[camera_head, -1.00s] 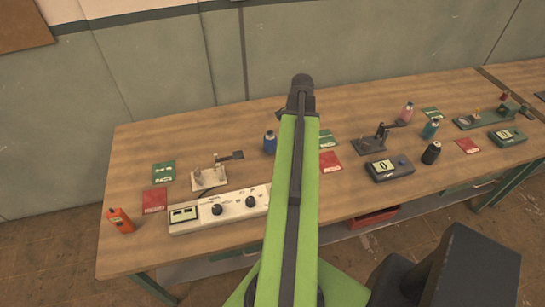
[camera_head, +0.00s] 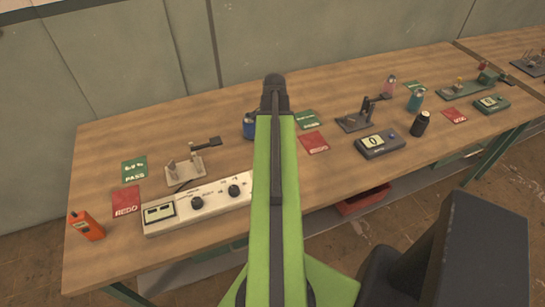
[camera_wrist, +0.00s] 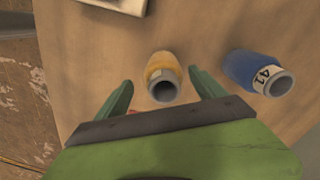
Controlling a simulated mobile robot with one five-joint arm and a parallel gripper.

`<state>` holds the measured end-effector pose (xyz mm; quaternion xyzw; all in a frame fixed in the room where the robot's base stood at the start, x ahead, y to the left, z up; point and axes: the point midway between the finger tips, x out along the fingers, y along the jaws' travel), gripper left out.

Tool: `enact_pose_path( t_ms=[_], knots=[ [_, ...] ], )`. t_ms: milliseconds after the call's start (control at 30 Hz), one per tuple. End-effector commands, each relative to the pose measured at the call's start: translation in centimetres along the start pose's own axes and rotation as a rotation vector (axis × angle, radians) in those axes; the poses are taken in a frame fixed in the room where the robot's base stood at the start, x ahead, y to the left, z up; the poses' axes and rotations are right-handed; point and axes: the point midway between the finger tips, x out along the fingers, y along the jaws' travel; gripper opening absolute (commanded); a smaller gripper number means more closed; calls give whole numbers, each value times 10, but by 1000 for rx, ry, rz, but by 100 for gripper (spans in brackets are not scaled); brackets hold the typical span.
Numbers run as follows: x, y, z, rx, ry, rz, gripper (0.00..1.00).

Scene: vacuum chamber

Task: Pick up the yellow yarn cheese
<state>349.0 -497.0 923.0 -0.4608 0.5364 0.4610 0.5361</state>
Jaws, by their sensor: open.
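The yellow yarn cheese (camera_wrist: 160,67) stands on the wooden bench in the wrist view, its grey round end toward the camera. My gripper (camera_wrist: 160,77) is open, with one green finger to each side of the yellow cheese in the picture. I cannot tell how far above or short of it the fingers are. No grip on it shows. In the head view the yellow cheese is hidden, apparently behind my green arm.
A blue cheese (camera_wrist: 253,72) with a white number label stands right of the yellow one. In the head view, a white control box (camera_head: 197,204), an orange handheld device (camera_head: 85,226) and a grey meter (camera_head: 380,144) sit on the bench (camera_head: 105,255).

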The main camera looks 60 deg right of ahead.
Motion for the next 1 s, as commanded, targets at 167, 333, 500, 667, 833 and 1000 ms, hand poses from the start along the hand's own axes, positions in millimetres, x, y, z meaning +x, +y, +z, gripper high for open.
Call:
enact_pose_path(
  t_ms=[167, 333, 500, 667, 833, 1000],
  knots=[
    [5, 0, 0, -1, 0, 0, 79],
    [26, -4, -1, -1, 0, 0, 79],
    [55, -7, -2, -1, 0, 0, 79],
    [57, -7, -2, -1, 0, 0, 79],
    [55, -7, -1, -2, 0, 0, 74],
    [55, -7, -1, -2, 0, 0, 52]
  ],
)
